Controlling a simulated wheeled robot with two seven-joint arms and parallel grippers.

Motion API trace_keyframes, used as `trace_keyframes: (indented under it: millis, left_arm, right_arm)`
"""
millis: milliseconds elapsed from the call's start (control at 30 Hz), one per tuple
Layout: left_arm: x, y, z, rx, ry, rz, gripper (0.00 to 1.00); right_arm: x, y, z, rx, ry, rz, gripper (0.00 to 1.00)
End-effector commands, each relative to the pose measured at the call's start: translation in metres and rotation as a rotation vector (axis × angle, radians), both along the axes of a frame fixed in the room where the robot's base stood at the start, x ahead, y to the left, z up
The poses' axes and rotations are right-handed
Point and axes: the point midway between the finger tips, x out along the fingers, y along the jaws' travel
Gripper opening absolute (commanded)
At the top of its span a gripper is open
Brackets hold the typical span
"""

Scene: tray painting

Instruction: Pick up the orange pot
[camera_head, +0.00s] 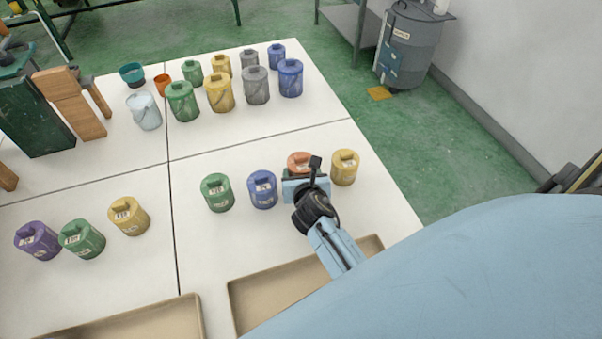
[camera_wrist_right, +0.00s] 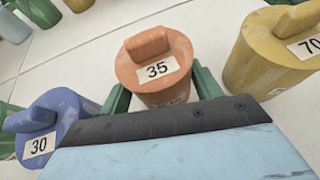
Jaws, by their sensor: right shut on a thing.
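The orange pot (camera_head: 300,160) stands on the white table between a blue pot and a yellow pot. In the right wrist view the orange pot (camera_wrist_right: 153,66) shows a label reading 35 and a block-shaped knob on its lid. My right gripper (camera_head: 303,177) is shut on the orange pot, with its green fingers on either side of it in the wrist view (camera_wrist_right: 160,90). The gripper hides the pot's lower part in the head view, so I cannot tell whether its base touches the table. My left gripper is not in view.
A blue pot (camera_head: 262,189) and a yellow pot (camera_head: 344,167) stand close on either side. A green pot (camera_head: 217,193) stands further left. A tan tray (camera_head: 240,304) lies at the front. Several pots and buckets stand at the back, and the table's middle is clear.

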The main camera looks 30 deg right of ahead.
Motion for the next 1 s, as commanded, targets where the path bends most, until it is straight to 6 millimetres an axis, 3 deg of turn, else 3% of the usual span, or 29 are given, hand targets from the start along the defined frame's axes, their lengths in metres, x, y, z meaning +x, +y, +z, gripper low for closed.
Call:
trace_keyframes:
  millis: [367,700,1000]
  left_arm:
    - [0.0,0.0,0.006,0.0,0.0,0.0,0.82]
    - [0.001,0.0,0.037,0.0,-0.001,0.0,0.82]
    - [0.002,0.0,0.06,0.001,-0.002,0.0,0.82]
  right_arm:
    - [0.001,-0.001,0.011,-0.004,-0.005,0.002,0.29]
    - [0.001,-0.001,0.077,-0.004,-0.006,0.003,0.29]
    - [0.0,0.0,0.115,-0.002,-0.002,0.0,0.29]
